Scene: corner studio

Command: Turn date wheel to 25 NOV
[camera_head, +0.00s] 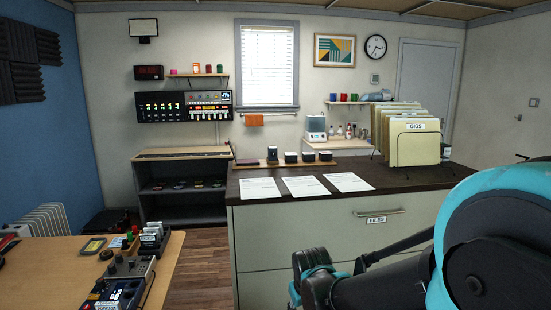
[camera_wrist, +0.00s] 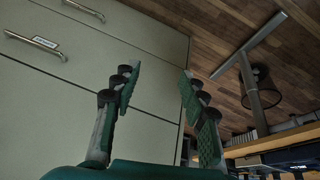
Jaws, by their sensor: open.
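My gripper (camera_wrist: 158,84) is open and empty in the wrist view, its two green-padded fingers apart in front of cabinet drawers and the wood floor. In the head view my gripper (camera_head: 315,280) is low in front of the counter's drawer front, below the counter top. No date wheel can be read clearly. A wooden strip (camera_head: 262,166) on the counter carries several small dark devices, one upright dark device (camera_head: 272,154) among them; they are too small to tell whether one has date wheels. My gripper is well apart from them.
White papers (camera_head: 304,186) lie on the dark counter top (camera_head: 390,181), with a file rack (camera_head: 417,149) at its right. A drawer handle (camera_head: 380,212) sticks out in front. A wooden desk (camera_head: 160,282) with electronic boxes stands at left. Floor (camera_head: 200,262) shows between desk and counter.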

